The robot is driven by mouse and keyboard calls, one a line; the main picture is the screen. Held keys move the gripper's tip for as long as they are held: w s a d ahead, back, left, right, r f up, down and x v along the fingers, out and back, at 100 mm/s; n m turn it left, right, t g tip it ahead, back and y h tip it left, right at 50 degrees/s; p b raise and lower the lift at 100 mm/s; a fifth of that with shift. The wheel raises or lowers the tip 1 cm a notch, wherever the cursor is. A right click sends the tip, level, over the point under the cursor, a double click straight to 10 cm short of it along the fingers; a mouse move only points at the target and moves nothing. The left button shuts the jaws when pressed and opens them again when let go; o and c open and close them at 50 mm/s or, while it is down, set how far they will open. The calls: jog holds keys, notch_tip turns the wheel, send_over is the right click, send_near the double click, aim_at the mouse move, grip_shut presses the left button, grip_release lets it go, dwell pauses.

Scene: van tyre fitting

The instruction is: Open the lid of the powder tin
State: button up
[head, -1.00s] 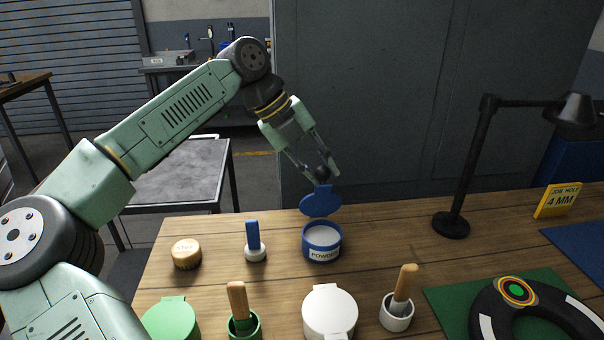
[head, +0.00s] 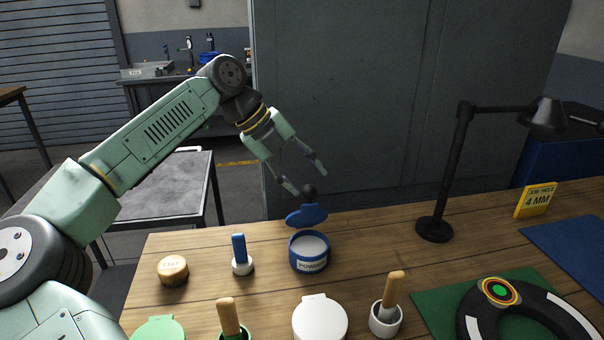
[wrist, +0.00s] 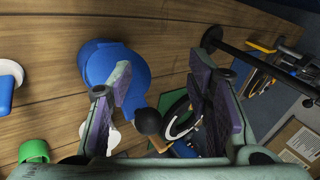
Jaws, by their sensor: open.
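The powder tin (head: 309,258) is a round blue tin with a white label, and white powder shows inside. Its blue lid (head: 306,216) stands raised at the tin's back edge, with a black knob (head: 309,190) on it. My gripper (head: 307,178) is open just above the lid, its fingers spread wide and apart from the knob. In the wrist view the black knob (wrist: 149,122) appears between the two open fingers, and the blue lid (wrist: 128,72) is partly hidden by the left finger.
A wooden chip tin (head: 173,270) and a blue-handled brush (head: 239,255) stand left of the tin. A white lidded tin (head: 320,320) and a wooden-handled brush in a white pot (head: 386,320) are in front. A black lamp (head: 436,228) stands right, near a tyre (head: 470,318).

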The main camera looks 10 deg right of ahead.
jog(key=v, duration=1.2)
jog(key=m+t+y+b, duration=0.2)
jog(key=m+y+b, duration=0.1)
jog(key=m, duration=0.8)
send_near(307, 186)
jog(key=p+x, duration=0.1)
jog(key=x, duration=0.9)
jog(key=shift+c, duration=0.5)
grip_shut()
